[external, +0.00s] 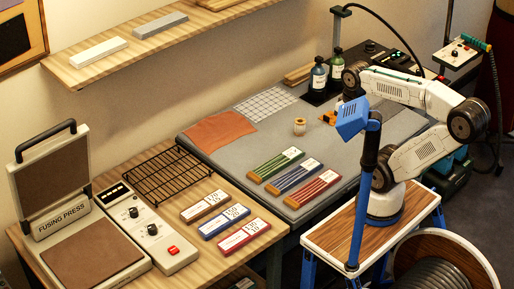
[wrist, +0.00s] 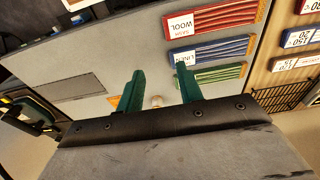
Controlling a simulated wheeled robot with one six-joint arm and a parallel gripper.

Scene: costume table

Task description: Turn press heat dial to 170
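The fusing press (external: 62,209) stands open at the left of the external view, its lid raised. Its control panel (external: 147,237) carries two black dials, an upper one (external: 133,212) and a lower one (external: 152,229), and a red button (external: 172,250). The dial markings are too small to read, so I cannot tell which is the heat dial or its setting. My gripper (wrist: 160,75) shows two green fingers spread apart and empty in the wrist view. It is above the grey mat, far from the press. In the external view its fingers are hidden behind a blue box.
A black wire rack (external: 168,175) and several numbered cards (external: 224,221) lie beside the press. Bottles (external: 318,80) stand at the back. A shelf (external: 140,40) overhangs the wall side.

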